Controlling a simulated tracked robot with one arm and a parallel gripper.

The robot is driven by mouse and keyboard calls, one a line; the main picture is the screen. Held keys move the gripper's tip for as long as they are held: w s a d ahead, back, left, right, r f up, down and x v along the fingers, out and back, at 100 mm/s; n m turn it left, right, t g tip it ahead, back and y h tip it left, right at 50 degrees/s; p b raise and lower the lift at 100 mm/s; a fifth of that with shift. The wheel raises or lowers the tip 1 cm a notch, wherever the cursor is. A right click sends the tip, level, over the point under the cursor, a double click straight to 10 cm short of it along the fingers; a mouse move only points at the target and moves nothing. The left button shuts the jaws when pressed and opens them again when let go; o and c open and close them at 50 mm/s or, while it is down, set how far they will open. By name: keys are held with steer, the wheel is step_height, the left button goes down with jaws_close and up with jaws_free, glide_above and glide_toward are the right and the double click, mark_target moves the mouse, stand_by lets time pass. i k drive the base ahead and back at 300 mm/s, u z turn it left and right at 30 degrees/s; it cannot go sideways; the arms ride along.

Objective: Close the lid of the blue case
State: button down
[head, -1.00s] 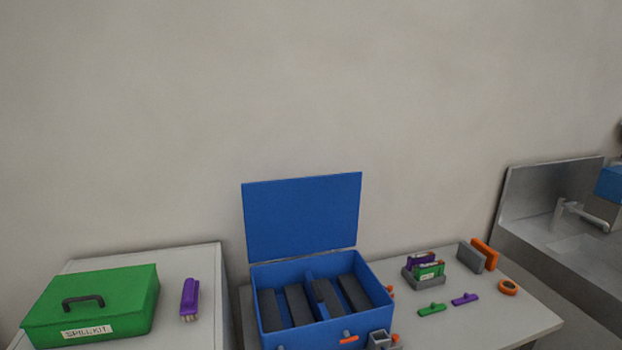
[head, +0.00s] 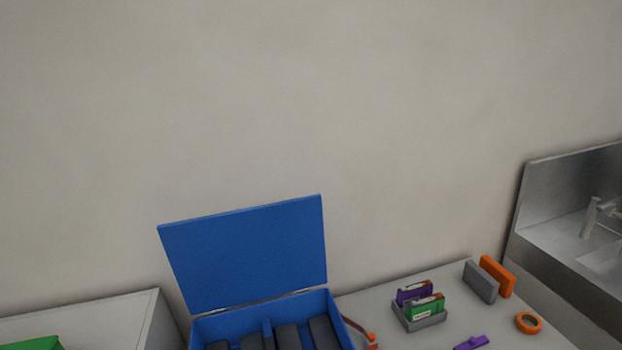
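The blue case (head: 205,330) stands on the table at the bottom of the head view, its front cut off by the lower edge. Its lid (head: 250,252) stands open and upright at the back, leaning slightly toward the wall. Several dark grey blocks (head: 288,336) lie inside the case, with a blue divider among them. My gripper is not in view.
On the table (head: 385,325) to the right are a grey holder with purple and green cartridges (head: 424,306), grey and orange plates (head: 480,282), an orange ring (head: 528,323) and a purple piece (head: 471,343). A steel sink (head: 560,225) stands far right. Part of a green box (head: 35,343) shows lower left.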

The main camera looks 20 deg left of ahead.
mark_target(219, 262)
steer(key=u, duration=0.15)
steer(key=i, duration=1.25)
steer(key=u, duration=0.55)
